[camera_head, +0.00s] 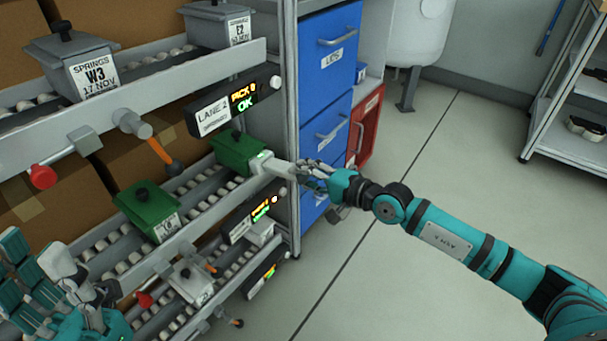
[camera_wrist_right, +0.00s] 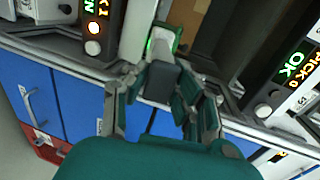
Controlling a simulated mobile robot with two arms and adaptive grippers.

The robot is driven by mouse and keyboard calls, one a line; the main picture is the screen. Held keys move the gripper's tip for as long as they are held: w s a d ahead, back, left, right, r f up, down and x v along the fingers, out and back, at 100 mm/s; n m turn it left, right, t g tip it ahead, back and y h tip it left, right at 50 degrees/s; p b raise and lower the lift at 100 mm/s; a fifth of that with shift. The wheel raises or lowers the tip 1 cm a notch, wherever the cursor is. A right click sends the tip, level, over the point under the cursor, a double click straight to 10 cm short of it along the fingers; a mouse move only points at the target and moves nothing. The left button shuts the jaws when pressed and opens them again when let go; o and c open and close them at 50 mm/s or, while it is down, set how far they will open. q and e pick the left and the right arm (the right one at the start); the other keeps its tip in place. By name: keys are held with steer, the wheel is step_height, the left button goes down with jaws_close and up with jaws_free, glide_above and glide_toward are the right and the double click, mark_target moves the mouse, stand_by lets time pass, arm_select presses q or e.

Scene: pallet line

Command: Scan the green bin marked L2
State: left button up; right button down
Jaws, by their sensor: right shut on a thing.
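My right gripper (camera_head: 312,174) is shut on a pale grey handheld scanner (camera_head: 277,167) at the rack's front edge. In the right wrist view the scanner (camera_wrist_right: 161,84) sits between the fingers, with a green glow at its far end. A second green bin (camera_head: 146,205) stands lower left with a label too small to read surely. I cannot tell which is L2. My left gripper (camera_head: 42,262) is at the lower left, seemingly open and empty, near the rack.
A grey bin (camera_head: 86,72) marked W3 and another (camera_head: 217,22) marked E2 stand on the upper shelf. The lane 2 display (camera_head: 241,97) reads OK. Blue drawers (camera_head: 327,92) and a red bin (camera_head: 365,122) stand right of the rack.

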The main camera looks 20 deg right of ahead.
steer(key=v, duration=0.7)
steer(key=shift+s+d+r, duration=0.2)
steer(key=shift+s, duration=0.1)
stand_by(0.3)
